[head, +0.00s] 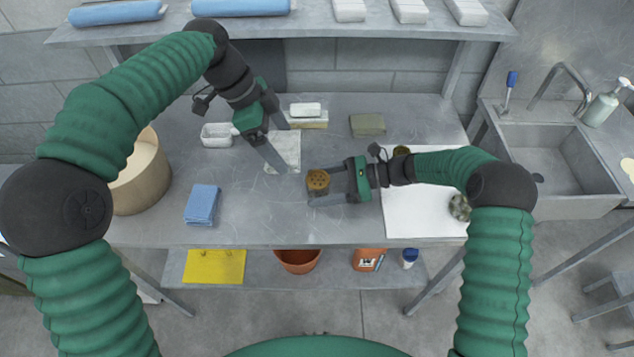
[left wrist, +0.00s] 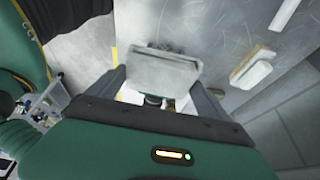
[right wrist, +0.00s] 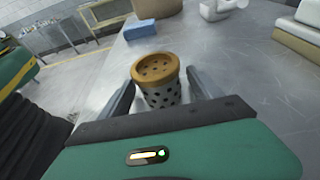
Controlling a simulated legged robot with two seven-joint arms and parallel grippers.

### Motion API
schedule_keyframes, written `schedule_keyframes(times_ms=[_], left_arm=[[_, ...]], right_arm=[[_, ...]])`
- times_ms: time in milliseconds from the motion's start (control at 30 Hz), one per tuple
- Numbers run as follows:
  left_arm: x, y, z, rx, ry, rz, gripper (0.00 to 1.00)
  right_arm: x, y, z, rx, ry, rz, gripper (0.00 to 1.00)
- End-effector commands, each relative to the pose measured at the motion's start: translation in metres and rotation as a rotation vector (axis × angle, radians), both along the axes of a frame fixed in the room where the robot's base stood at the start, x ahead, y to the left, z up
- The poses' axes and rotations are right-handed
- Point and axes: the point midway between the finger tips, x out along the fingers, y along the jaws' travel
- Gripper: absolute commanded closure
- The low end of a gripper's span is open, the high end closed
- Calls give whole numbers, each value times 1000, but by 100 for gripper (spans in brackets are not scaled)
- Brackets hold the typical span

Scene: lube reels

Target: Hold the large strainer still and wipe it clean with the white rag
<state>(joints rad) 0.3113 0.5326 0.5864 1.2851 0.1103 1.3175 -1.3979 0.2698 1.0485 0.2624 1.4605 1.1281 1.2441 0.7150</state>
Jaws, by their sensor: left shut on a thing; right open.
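The large strainer (head: 318,181) is a perforated metal cylinder with a brass-coloured, holed top. It stands upright on the steel table. My right gripper (head: 312,188) is open, with one finger on each side of it; the strainer also shows between the fingers in the right wrist view (right wrist: 157,80). I cannot tell whether either finger touches it. The white rag (head: 285,152) is at my left gripper (head: 282,146), behind and left of the strainer. My left gripper is shut on the rag, a pale folded piece between the fingers in the left wrist view (left wrist: 165,70).
A blue folded cloth (head: 202,204) lies front left, beside a large tan pot (head: 140,177). A white mat (head: 410,215) lies right.

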Motion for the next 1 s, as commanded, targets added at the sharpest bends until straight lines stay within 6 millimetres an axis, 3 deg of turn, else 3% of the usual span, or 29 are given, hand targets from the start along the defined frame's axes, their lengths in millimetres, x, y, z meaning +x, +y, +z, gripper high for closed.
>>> schedule_keyframes(times_ms=[167,400,567,1000], left_arm=[[0,0,0,0,0,0,42],[0,0,0,0,0,0,42],[0,0,0,0,0,0,42],[0,0,0,0,-1,0,42]], right_arm=[[2,-19,6,0,-1,-4,26],[2,-79,23,-1,-1,-5,26],[2,-107,31,0,0,-3,26],[1,-115,34,0,1,0,26]])
